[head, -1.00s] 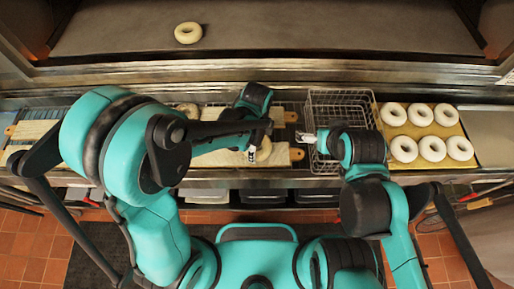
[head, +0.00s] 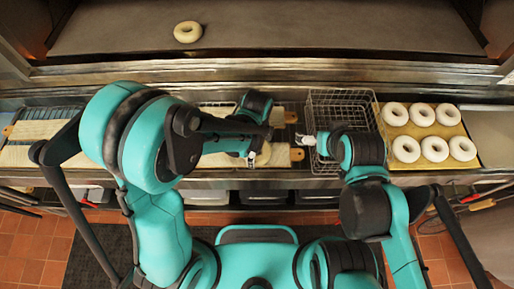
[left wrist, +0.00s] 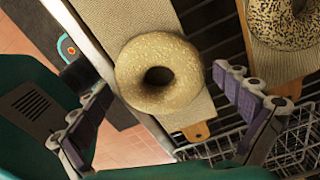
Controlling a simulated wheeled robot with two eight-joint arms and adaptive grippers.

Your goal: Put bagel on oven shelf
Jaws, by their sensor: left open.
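A seeded bagel (left wrist: 160,72) lies on a cloth-covered board (left wrist: 112,22) in the left wrist view. My left gripper (left wrist: 158,82) is open, with one finger on each side of this bagel and visible gaps between. In the head view the same bagel (head: 263,156) is partly hidden by my left gripper (head: 252,158). The oven shelf (head: 300,30) spans the top, with one pale bagel (head: 188,32) on it at the left. My right gripper (head: 307,139) is over the wire basket's left edge; its jaw opening is too small to judge.
A darker-seeded bagel (left wrist: 288,18) lies on a neighbouring board. The wire basket (head: 340,103) stands right of the boards. A yellow tray (head: 431,131) to its right holds several pale bagels. The oven's front ledge (head: 270,72) runs between counter and shelf. Most of the shelf is clear.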

